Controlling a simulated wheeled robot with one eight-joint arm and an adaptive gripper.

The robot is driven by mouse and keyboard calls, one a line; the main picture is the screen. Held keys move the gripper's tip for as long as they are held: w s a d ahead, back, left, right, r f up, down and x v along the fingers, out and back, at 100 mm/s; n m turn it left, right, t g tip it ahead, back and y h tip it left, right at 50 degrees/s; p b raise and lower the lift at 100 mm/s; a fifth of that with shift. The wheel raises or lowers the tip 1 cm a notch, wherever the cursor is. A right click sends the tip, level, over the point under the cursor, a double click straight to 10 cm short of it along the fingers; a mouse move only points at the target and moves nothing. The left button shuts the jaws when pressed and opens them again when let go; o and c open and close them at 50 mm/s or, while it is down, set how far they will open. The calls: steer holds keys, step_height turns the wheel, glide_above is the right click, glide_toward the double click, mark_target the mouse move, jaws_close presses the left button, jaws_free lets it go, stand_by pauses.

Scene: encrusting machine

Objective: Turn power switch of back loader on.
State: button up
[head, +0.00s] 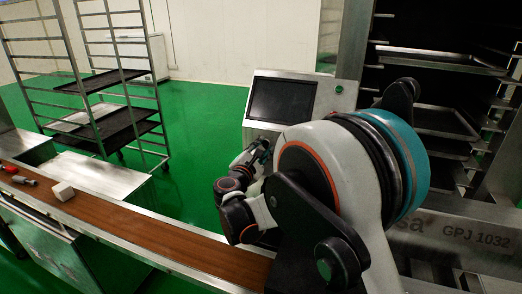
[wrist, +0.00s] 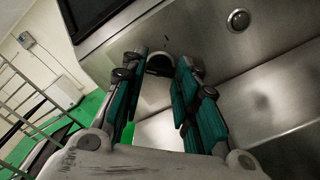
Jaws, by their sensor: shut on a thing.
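The back loader's steel control panel (head: 257,84) carries a dark screen and stands behind my arm in the head view. My gripper (head: 262,152) is at the panel's face, below the screen. In the wrist view, my gripper's teal-padded fingers (wrist: 162,60) are on either side of a small dark rounded knob, which looks like the power switch (wrist: 159,68), and are shut on it. The switch is hidden in the head view, and its on or off position cannot be read.
A round button (wrist: 238,20) is on the panel to the right of my gripper. A green button (head: 339,89) is beside the screen (head: 282,100). A brown conveyor belt (head: 130,220) runs along the front with a white block (head: 63,191). A tray rack (head: 440,100) stands right.

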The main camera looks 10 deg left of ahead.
steer(key=shift+m, duration=0.4)
steer(key=m, duration=0.8)
steer(key=shift+b, duration=0.35)
steer(key=m, duration=0.5)
steer(key=shift+f, duration=0.1)
steer(key=m, duration=0.4)
steer(key=o, duration=1.1)
steer(key=shift+c, duration=0.2)
